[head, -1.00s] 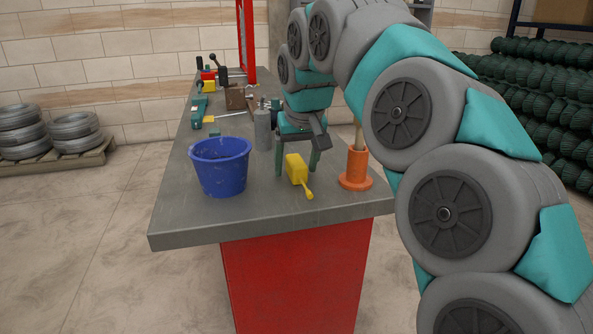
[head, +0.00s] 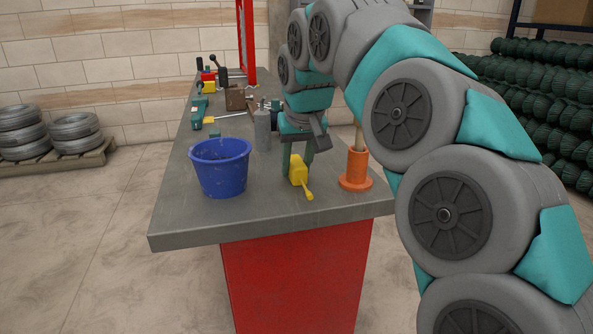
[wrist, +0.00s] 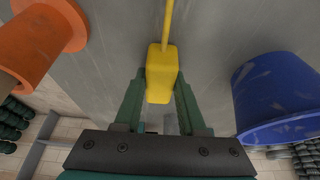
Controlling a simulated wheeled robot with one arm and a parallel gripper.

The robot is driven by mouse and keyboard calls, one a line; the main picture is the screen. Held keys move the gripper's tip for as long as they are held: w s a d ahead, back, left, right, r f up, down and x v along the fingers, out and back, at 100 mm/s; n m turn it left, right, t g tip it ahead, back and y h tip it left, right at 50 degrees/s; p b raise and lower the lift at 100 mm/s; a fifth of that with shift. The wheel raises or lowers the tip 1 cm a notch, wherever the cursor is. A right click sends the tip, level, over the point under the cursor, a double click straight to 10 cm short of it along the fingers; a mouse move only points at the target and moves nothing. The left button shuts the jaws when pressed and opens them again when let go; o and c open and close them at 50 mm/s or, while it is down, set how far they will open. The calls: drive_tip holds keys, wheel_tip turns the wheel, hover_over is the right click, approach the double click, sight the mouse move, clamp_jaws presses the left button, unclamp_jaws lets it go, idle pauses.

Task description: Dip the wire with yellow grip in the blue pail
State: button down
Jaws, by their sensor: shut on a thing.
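The wire with the yellow grip (head: 299,171) is at the front part of the bench, between the blue pail and an orange holder. Its yellow block and thin yellow rod also show in the wrist view (wrist: 161,75). My gripper (head: 298,168) points down from above and is shut on the yellow grip, one green finger on each side in the wrist view (wrist: 160,88). I cannot tell whether the grip still touches the bench. The blue pail (head: 221,170) stands upright to the left of my gripper; it also shows at the right of the wrist view (wrist: 275,95). Its contents are hidden.
An orange holder (head: 355,170) with a wooden handle in it stands close to the right of my gripper. A grey cylinder (head: 262,131) stands behind the pail. Tools and a vise lie farther back on the grey bench (head: 190,229). The bench's front left is clear.

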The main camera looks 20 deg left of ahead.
sight(296, 161)
idle(0.3)
drive_tip(key=shift+r, duration=1.9)
drive_tip(key=shift+s+d+f, duration=0.1)
drive_tip(key=shift+s+d, duration=0.15)
drive_tip(key=shift+s, duration=0.2)
drive_tip(key=s+d, duration=0.2)
drive_tip(key=s, duration=0.5)
drive_tip(key=s+d+r, duration=0.1)
drive_tip(key=s+d, duration=0.2)
drive_tip(key=s, duration=0.4)
drive_tip(key=shift+d+r, duration=0.25)
drive_tip(key=shift+d, duration=0.1)
drive_tip(key=c, duration=1.1)
unclamp_jaws()
clamp_jaws()
